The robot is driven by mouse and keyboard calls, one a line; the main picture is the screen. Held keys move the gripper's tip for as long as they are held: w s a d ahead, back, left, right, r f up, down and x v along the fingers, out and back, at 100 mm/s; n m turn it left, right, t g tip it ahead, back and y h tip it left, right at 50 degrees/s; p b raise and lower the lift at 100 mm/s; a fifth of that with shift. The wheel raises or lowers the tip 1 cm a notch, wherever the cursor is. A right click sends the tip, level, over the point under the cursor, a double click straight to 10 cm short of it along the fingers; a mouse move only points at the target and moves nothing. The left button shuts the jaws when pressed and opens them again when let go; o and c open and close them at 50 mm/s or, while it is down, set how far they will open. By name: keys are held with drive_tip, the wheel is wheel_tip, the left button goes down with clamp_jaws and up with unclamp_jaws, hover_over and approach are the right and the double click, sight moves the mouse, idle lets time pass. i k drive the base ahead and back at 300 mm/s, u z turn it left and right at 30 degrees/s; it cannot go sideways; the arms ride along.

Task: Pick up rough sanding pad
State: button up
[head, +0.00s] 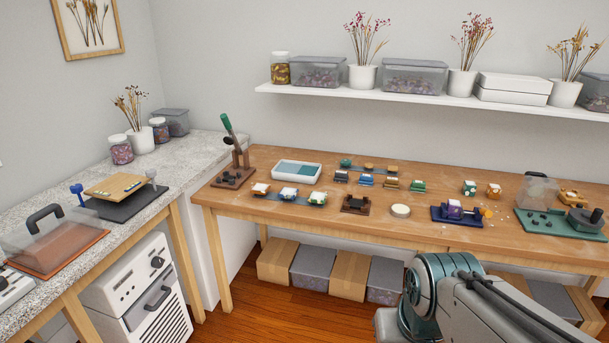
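The wooden workbench (370,232) along the back wall carries several small blocks and pads. I cannot tell for sure which is the rough sanding pad. One group of small coloured pieces, with a blue one (366,180) and a green one (418,186), sits in the middle of the bench. A row of white-topped pieces (289,193) lies nearer the front left. A round cream disc (400,211) lies near the front edge. My arm shows at the bottom right, in front of the bench, but my gripper is out of view.
A white tray with teal inside (297,171) and a lever press (234,165) stand at the bench's left. A purple-and-blue fixture (456,213) and a green-based device (565,222) are to the right. A stone counter (190,155) stands left. Boxes (349,276) sit underneath.

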sight(340, 176)
drive_tip(key=u, duration=0.45)
drive_tip(key=i, duration=2.25)
drive_tip(key=z, duration=0.4)
